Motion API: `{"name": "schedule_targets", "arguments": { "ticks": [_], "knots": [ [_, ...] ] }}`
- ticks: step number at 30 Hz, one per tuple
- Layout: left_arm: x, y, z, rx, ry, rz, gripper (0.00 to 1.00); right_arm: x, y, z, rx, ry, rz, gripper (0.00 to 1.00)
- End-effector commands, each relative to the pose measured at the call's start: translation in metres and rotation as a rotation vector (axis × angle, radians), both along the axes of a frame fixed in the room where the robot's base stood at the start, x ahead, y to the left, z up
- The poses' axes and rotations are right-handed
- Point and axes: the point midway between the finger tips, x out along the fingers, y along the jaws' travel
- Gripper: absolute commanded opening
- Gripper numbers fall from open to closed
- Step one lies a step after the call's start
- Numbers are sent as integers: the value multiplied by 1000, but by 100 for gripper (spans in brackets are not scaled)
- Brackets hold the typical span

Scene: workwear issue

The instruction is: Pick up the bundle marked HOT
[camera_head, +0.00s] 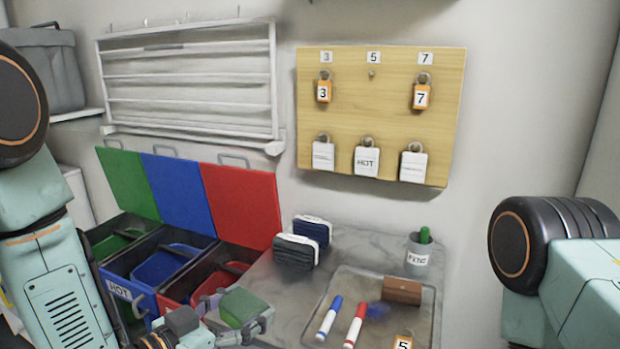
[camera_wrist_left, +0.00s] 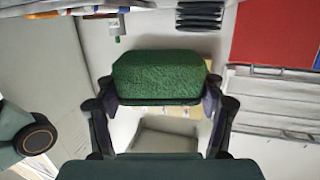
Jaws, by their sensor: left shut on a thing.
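The word HOT shows on a white tag (camera_head: 366,161) in the middle of the board's lower row, and on a label (camera_head: 120,290) on the blue bin's front. Two folded bundles with pale edges, one dark green (camera_head: 295,252) and one navy (camera_head: 312,230), stand on the grey counter; I read no HOT on them. My left gripper (camera_head: 238,312) is shut on a green block (camera_head: 243,306), held above the counter's front left. The green block (camera_wrist_left: 160,76) sits between both fingers in the left wrist view. My right gripper is out of view.
Open bins with green, blue and red lids (camera_head: 240,205) stand left. A cup (camera_head: 418,252) stands behind.

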Motion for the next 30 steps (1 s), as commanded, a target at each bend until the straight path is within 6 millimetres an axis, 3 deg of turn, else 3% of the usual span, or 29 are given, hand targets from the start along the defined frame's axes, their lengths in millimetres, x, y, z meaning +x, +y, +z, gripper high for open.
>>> {"name": "schedule_targets", "arguments": {
  "ticks": [1,6,12,19,30],
  "knots": [
    [-10,7,-12,-8,6,0,60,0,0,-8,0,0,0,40],
    [-39,24,-37,-8,6,3,60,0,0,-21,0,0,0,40],
    [-63,46,-63,-4,6,68,60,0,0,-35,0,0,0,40],
    [-71,69,-88,1,2,155,60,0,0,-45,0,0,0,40],
    [-72,69,-88,1,-1,154,60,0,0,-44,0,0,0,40]
  ]
}}
